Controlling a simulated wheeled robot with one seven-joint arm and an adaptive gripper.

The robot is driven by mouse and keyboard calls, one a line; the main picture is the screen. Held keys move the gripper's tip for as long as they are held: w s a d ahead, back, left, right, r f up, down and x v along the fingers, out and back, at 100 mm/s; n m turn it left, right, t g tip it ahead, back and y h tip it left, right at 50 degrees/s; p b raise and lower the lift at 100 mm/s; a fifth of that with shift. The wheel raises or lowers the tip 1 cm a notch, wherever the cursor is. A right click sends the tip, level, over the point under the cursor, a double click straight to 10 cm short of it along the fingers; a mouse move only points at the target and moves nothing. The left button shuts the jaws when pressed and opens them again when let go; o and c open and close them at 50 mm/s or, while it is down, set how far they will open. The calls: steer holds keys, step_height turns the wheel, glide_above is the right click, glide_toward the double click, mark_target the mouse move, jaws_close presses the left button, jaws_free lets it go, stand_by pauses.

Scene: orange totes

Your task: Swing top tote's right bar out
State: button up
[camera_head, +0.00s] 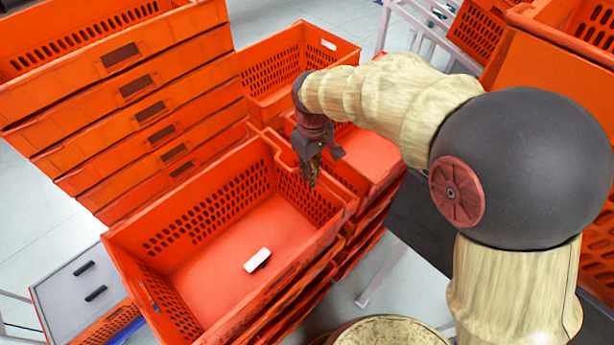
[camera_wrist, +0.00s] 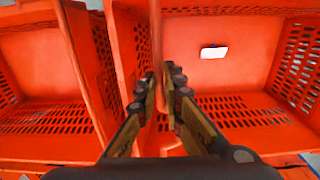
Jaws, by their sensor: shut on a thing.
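The top tote (camera_head: 205,262) is an orange open crate with slotted walls, on top of a stack in the middle of the head view. In the wrist view, its inside (camera_wrist: 225,72) shows right of the fingers. My gripper (camera_head: 312,177) points down at its far right wall. In the wrist view, my gripper (camera_wrist: 162,82) has its two fingers close together, on either side of a thin orange edge at the tote's side. It is shut on this edge, which I take for the right bar. The fingers hide most of the bar.
A small white block (camera_head: 257,260) lies on the tote's floor. A tall tote stack (camera_head: 160,108) stands at left. Other totes (camera_head: 366,155) stand close behind the gripper, and more (camera_head: 560,62) are at upper right. A grey-lidded box (camera_head: 85,290) is at lower left.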

steer(key=shift+w+d+f, duration=0.1)
steer(key=shift+w+d, duration=0.05)
steer(key=shift+w+d+f, duration=0.2)
steer(key=shift+w+d, duration=0.25)
steer(key=shift+w, duration=0.05)
steer(key=shift+w+d+f, duration=0.2)
steer(key=shift+w+d, duration=0.2)
steer(key=shift+w, duration=0.05)
steer(key=shift+w+d+f+b, duration=0.55)
steer(key=shift+w+d+f, duration=0.15)
steer(key=shift+w+f, duration=0.15)
steer(key=o, duration=1.1)
steer(key=shift+r, duration=0.1)
step_height(320, 180, up, 10)
steer(key=p, duration=0.6)
